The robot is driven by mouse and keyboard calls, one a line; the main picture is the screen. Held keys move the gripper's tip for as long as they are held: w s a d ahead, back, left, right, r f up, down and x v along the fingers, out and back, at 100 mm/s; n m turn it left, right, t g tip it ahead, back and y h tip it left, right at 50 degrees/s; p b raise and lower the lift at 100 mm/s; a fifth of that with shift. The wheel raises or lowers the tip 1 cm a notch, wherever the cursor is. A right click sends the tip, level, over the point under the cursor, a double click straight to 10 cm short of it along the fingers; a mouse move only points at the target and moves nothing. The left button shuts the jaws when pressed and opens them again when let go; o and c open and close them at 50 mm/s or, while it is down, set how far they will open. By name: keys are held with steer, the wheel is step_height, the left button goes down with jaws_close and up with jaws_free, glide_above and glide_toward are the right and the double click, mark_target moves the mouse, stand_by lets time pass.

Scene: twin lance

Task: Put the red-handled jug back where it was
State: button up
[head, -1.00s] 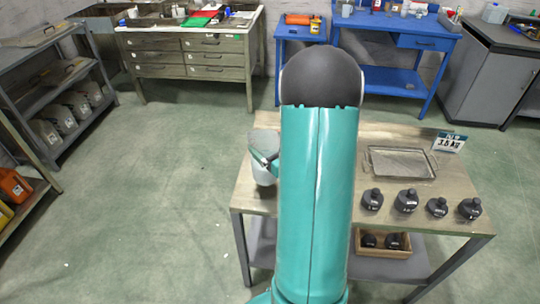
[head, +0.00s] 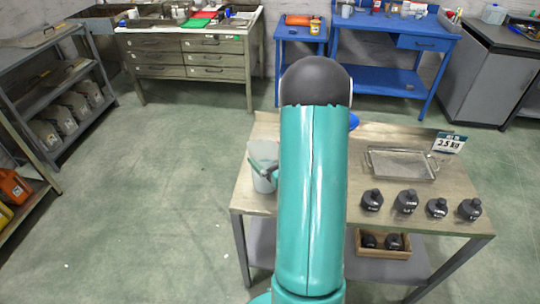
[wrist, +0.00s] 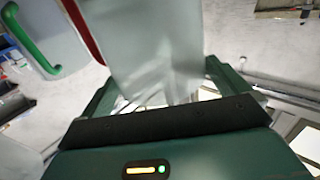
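The red-handled jug (wrist: 155,45) shows close up in the wrist view as a pale, translucent wall with a red strip at its upper left. It sits between the green fingers of my gripper (wrist: 165,95), which appear closed against its two sides. My arm hides this jug and my gripper in the head view. A second pale jug (head: 264,182) with a green handle stands on the left end of the bench (head: 415,222). Its green handle also shows at upper left in the wrist view (wrist: 45,60).
A metal tray (head: 402,165) lies on the bench's right side, behind several black weights (head: 406,202). A sign (head: 449,144) reads about 2.5 kg. A blue object (head: 353,121) peeks out behind my arm. A wooden box (head: 384,253) sits on the lower shelf. The floor left of the bench is clear.

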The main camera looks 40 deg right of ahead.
steer(key=shift+s+r, duration=0.15)
steer(key=shift+s, duration=0.05)
steer(key=s+a, duration=0.1)
steer(key=s, duration=1)
steer(key=shift+s+a, duration=0.25)
steer(key=w+a+r+n+g+h, duration=0.15)
steer(key=w+r+g, duration=0.3)
steer(key=w, duration=0.45)
steer(key=w+a+r+m+g, duration=0.1)
steer(key=w+a+r+g, duration=0.15)
steer(key=a+r, duration=0.45)
steer(key=s+a+r+g+y, duration=0.2)
steer(key=s+a, duration=0.5)
steer(key=a, duration=0.4)
steer(key=s+a+r+g+y, duration=0.1)
steer(key=s+a+r+g, duration=0.2)
steer(key=a, duration=0.8)
steer(key=s+r+n, duration=0.1)
steer(key=s+r, duration=0.1)
steer(key=s, duration=0.1)
steer(key=shift+s+y, duration=0.35)
steer(key=shift+s, duration=0.05)
